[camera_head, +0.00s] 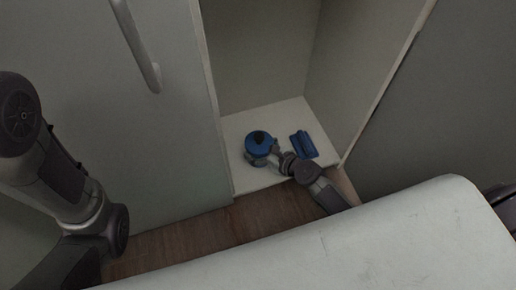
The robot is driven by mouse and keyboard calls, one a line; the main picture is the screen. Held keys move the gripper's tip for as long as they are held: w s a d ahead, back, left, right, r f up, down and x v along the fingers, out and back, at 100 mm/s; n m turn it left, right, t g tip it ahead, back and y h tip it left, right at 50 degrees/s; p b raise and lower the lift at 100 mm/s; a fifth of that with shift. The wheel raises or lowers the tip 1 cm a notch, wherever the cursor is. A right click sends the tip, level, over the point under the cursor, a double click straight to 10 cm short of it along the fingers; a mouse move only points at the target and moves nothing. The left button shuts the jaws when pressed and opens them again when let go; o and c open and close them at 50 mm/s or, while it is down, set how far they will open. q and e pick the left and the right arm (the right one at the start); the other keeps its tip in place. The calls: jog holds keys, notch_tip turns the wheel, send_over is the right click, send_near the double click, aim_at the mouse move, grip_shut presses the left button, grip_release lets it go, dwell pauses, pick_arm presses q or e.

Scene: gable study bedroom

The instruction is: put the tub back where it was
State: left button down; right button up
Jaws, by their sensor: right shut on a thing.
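The tub (259,141) is a round container with a blue top, seen from above. It is at the front left of the pale cabinet floor (285,113). My right gripper (268,157) is shut on the tub's near right side, and its arm reaches in from the lower right. Whether the tub's base touches the cabinet floor cannot be told. My left arm (70,190) is at the left of the view, outside the cabinet, and its gripper is not in view.
A blue object (303,145) lies on the cabinet floor right of the tub, close to my right wrist. The cabinet's side wall (350,75) bounds the right. A closed door panel with a handle (140,50) is at left. The back of the cabinet floor is clear.

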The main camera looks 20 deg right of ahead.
jog(key=shift+f, duration=0.1)
jog(key=o, duration=1.7)
jog(key=shift+o, duration=0.2)
